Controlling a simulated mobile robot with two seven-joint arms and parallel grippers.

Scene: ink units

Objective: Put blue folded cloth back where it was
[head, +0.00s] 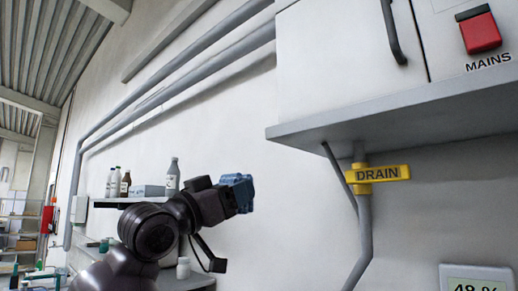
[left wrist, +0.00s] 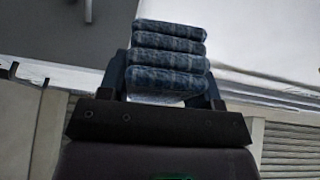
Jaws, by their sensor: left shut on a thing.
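The blue folded cloth (head: 238,191) is held at the end of my left arm, in the middle of the head view. In the left wrist view the cloth (left wrist: 168,62) shows as a stack of several folded layers between the fingers. My left gripper (head: 236,196) is shut on it, in the air in front of the white wall. The gripper also shows in the left wrist view (left wrist: 160,90). My right gripper is in neither view.
A shelf (head: 105,201) on the wall behind my arm bears several bottles (head: 172,178) and a grey-blue box (head: 147,191). A white cabinet (head: 335,60) hangs at the upper right, with a yellow DRAIN handle (head: 377,174) and pipe below it. Open air lies between arm and pipe.

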